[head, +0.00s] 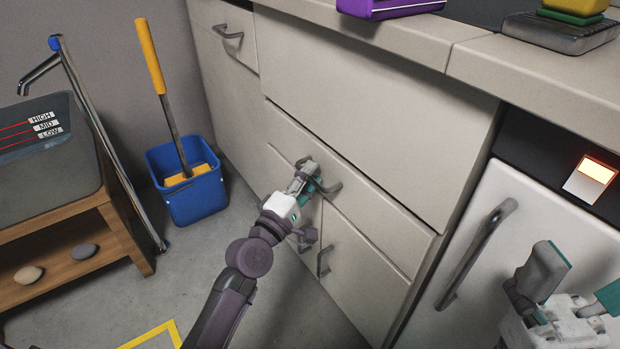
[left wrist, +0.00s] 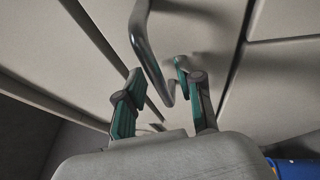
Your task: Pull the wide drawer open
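The wide drawer (head: 385,207) is the long, low beige front below a tall panel. It looks shut. Its dark bar handle (head: 333,188) shows in the head view, partly hidden by my left gripper (head: 309,178). In the left wrist view the handle (left wrist: 146,45) runs down between the two teal-padded fingers of my left gripper (left wrist: 159,72). The fingers stand apart, with gaps to the bar, so it is open around the handle. Whether either finger touches the bar is unclear. My right gripper (head: 575,285) is open and empty at the lower right.
Cupboard doors with handles (head: 324,262) lie below the drawer. A white appliance door with a handle (head: 478,252) is at the right. A blue bucket (head: 190,197) and a wooden bench (head: 75,255) stand left.

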